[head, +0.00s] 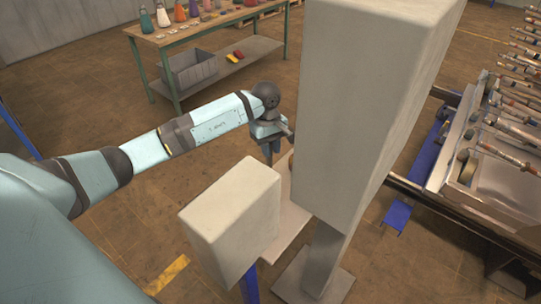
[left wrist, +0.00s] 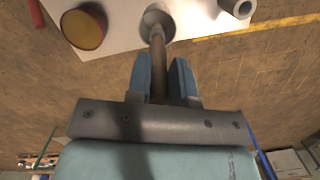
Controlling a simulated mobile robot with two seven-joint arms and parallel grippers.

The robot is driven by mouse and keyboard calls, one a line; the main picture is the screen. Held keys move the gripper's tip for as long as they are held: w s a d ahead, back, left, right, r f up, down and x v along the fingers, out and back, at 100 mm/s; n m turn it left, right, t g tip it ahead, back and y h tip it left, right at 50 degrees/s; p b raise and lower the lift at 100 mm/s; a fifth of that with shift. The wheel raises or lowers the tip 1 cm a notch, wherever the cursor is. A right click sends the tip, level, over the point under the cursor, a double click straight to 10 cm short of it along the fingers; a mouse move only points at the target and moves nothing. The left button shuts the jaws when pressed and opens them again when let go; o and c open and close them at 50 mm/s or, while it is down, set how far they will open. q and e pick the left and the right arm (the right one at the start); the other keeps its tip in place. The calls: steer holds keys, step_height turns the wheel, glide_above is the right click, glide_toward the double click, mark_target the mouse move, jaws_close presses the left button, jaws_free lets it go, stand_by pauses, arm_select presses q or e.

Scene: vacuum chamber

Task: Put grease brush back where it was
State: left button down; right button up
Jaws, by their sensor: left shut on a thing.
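My left gripper (head: 268,150) is beside the tall grey block in the head view, and its fingertips are mostly hidden there. In the left wrist view the blue fingers (left wrist: 160,80) are shut on the brown handle of the grease brush (left wrist: 158,62). The brush's far end meets a round grey cup (left wrist: 154,14) on a pale surface (left wrist: 120,39). I cannot tell whether that end is inside the cup or just above it. The brush cannot be made out in the head view. My right gripper is not in view.
A round dark red and yellow container (left wrist: 84,28) and a grey hollow cylinder (left wrist: 238,7) flank the cup. The tall grey block (head: 370,90) and a smaller grey block (head: 235,215) stand close to my arm. A workbench (head: 205,35) with bottles stands behind.

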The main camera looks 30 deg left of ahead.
mark_target(271, 164)
arm_select(q)
step_height(271, 164, down, 5)
steer(key=shift+r+p, duration=0.1)
steer(key=shift+p, duration=0.45)
steer(key=c, duration=1)
jaws_free()
steer(key=r+b, duration=0.1)
steer(key=r, duration=0.2)
steer(key=a+r+b, duration=0.1)
steer(key=r, duration=0.3)
steer(key=r+b, duration=0.1)
steer(key=r, duration=0.3)
steer(key=shift+w+a, duration=0.25)
steer(key=shift+w, duration=0.05)
steer(key=shift+r, duration=0.4)
